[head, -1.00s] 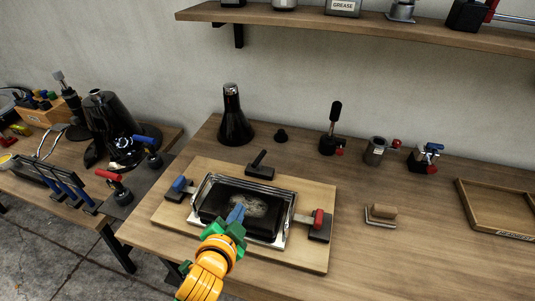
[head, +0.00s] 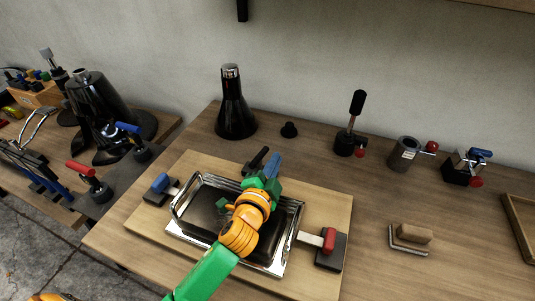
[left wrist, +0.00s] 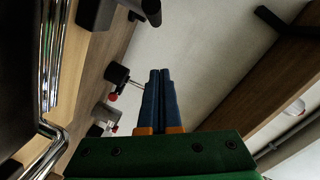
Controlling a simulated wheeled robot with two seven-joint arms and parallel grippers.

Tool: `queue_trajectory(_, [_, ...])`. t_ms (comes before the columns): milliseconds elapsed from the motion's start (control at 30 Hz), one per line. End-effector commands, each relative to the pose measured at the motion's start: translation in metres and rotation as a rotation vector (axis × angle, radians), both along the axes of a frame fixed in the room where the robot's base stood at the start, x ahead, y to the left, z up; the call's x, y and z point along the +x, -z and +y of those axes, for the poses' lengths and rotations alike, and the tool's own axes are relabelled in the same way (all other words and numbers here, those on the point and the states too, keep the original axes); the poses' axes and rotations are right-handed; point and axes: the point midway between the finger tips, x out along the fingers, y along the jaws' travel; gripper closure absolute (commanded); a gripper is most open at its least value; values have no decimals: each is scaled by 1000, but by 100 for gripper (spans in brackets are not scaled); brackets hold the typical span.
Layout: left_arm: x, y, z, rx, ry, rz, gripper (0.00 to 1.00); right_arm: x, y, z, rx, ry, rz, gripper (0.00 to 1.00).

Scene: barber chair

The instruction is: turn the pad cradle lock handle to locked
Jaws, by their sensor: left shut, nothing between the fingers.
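The pad cradle (head: 182,226) is a shiny metal frame around a black pad (head: 203,207), on a pale board (head: 318,186). A black-handled lever (head: 256,158) stands at its back edge, a blue-handled one (head: 161,182) at its left and a red-handled one (head: 329,240) at its right. I cannot tell which is the lock handle. My left gripper (head: 273,163) reaches over the pad, its blue fingers shut and empty, just right of the black lever; contact is unclear. In the left wrist view the shut fingers (left wrist: 159,73) point past a black handle (left wrist: 151,12).
A metal cup (head: 404,153) and a blue-handled clamp (head: 466,166) stand right. A wooden block (head: 413,234) lies right of the board.

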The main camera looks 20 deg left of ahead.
Motion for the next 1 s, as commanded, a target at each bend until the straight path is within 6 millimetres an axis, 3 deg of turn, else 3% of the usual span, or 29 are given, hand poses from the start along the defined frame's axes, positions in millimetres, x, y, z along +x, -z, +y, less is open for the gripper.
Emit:
queue_trajectory(167, [38,4,0,0,-1,-2,100,1,-2,0,-1,0,-1,45])
queue_trajectory(400, [40,24,29,1,-1,2,100,1,-5,-1,-1,-1,-2,45])
queue_trajectory(1000, [45,32,39,-2,-2,2,100,2,-7,0,0,0,-3,45])
